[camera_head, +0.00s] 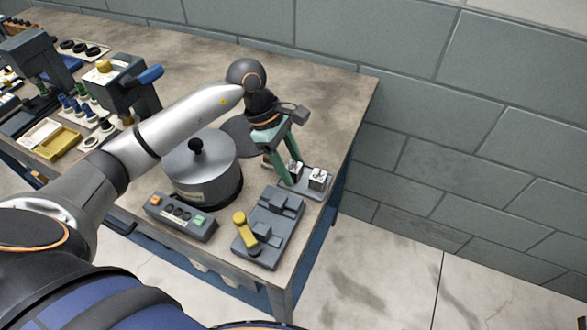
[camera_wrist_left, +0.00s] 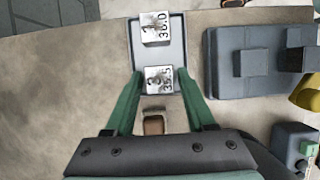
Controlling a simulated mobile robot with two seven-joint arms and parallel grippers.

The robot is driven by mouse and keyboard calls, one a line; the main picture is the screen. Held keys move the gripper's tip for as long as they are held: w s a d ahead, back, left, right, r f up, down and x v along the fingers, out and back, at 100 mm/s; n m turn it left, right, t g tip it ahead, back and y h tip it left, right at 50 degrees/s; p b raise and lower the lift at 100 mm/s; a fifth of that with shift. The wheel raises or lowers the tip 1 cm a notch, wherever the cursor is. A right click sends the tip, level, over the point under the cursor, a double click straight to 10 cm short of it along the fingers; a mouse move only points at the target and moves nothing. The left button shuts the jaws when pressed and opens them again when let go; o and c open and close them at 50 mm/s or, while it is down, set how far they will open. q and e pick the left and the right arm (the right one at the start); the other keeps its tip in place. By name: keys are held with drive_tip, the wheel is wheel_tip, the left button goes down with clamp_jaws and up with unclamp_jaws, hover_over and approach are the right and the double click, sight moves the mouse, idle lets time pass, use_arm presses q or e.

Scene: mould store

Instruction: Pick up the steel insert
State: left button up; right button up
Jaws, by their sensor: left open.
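Two small steel blocks stand on a grey tray (camera_head: 310,193) near the table's right edge. In the left wrist view, the nearer block (camera_wrist_left: 160,80) reads "35.5" and the farther block (camera_wrist_left: 155,28) reads "30.0". I cannot tell which is the steel insert. My left gripper (camera_wrist_left: 158,74) is open, its green fingers on either side of the nearer block; I cannot tell whether they touch it. In the head view my left gripper (camera_head: 279,174) comes down over the tray and partly hides the block beside it. The other block (camera_head: 318,180) is clear. My right gripper is not in view.
A round metal pot (camera_head: 200,172) with a black knob stands left of the gripper. A grey fixture with a yellow handle (camera_head: 240,219) and a button box (camera_head: 180,217) are in front. A small brown item (camera_wrist_left: 154,123) lies below the fingers in the wrist view.

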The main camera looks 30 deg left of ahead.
use_arm(q)
drive_tip(key=shift+c, duration=0.3)
clamp_jaws()
drive_tip(key=shift+r, duration=0.2)
drive_tip(key=shift+r, duration=0.65)
drive_tip(key=s+d+r, duration=0.1)
drive_tip(key=s+r, duration=1.3)
drive_tip(key=shift+r, duration=0.25)
